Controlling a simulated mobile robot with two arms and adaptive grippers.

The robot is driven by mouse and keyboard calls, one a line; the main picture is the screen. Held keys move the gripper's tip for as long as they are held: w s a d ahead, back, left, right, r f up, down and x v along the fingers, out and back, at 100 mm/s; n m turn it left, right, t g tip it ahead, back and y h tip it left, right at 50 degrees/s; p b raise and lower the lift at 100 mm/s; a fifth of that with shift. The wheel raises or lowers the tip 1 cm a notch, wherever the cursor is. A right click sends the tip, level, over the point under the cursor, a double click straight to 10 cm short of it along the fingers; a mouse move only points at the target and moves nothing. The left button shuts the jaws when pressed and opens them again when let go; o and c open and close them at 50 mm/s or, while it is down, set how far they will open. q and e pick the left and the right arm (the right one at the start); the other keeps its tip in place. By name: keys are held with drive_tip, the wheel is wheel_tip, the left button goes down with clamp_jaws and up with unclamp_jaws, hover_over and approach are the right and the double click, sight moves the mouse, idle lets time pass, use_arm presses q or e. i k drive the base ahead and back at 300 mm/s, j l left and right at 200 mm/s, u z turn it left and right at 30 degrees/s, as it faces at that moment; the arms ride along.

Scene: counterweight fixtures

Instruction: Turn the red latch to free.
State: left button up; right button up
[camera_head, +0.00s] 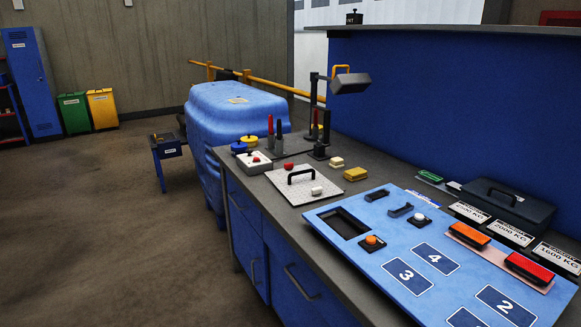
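Neither of my grippers is in view. No part is clearly marked as the red latch, and I cannot tell which red part it is. A red bar-shaped piece (529,268) lies at the right side of the light blue panel (408,302). A small red knob (289,167) stands by a grey plate (312,202) with a black handle. A pale box (254,162) has a small red part on top. Two red upright handles (270,127) stand farther back on the counter. No label for free is readable.
The dark counter (360,229) runs along a blue back wall (440,105). A lamp (350,83) stands over it. A black case (508,202) and weight labels are at the right. A blue covered bulk (237,105) stands beyond. The floor (100,235) at left is clear.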

sight(288, 166)
drive_tip(key=z, duration=0.4)
drive_tip(key=i+j+z, duration=0.35)
drive_tip(key=j+z, duration=0.15)
drive_tip(key=j, duration=0.2)
drive_tip(key=i+j+z, duration=0.25)
drive_tip(key=k+j, duration=0.1)
